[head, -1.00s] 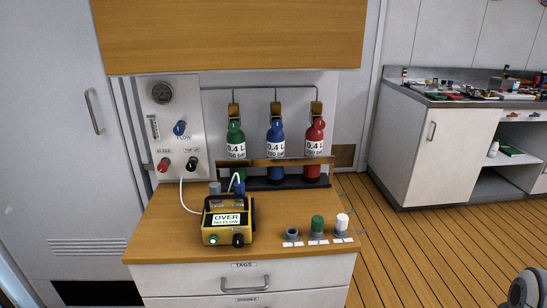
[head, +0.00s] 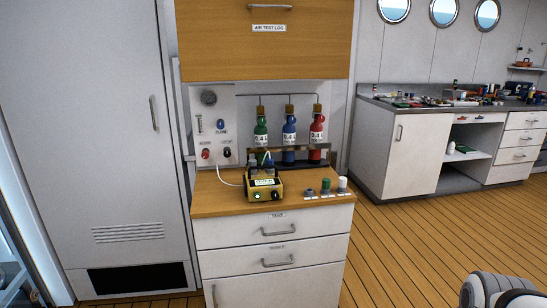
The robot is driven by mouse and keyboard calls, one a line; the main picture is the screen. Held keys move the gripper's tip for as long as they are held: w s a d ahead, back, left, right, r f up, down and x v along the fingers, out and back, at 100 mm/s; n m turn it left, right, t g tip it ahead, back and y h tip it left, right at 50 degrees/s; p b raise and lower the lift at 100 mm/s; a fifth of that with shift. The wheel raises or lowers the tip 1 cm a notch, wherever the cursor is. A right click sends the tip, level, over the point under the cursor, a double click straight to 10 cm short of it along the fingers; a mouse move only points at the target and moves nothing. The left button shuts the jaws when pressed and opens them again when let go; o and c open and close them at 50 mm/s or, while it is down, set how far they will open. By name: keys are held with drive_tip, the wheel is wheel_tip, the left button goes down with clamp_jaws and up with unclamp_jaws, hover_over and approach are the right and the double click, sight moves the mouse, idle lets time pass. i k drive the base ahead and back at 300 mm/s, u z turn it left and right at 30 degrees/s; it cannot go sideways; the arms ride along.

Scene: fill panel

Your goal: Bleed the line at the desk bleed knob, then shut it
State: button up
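A wooden-topped desk (head: 225,206) stands under a wall panel (head: 209,125). On the desk is a yellow box (head: 265,187) with a lit display, too small to read now, a green light and a black knob (head: 276,195) on its front. A white hose runs from it to the wall panel. I cannot read which knob is the bleed knob. My gripper's fingers are not visible; a grey-white part of my arm shows at bottom right.
Green (head: 260,132), blue (head: 289,128) and red (head: 317,128) cylinders stand in a rack behind the desk. Small capped fittings (head: 326,186) sit at the desk's right. A cluttered counter (head: 405,150) stands at right. The wooden floor between is clear.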

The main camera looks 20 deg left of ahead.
sight(205, 154)
drive_tip(key=u, duration=1.05)
drive_tip(key=i, duration=1)
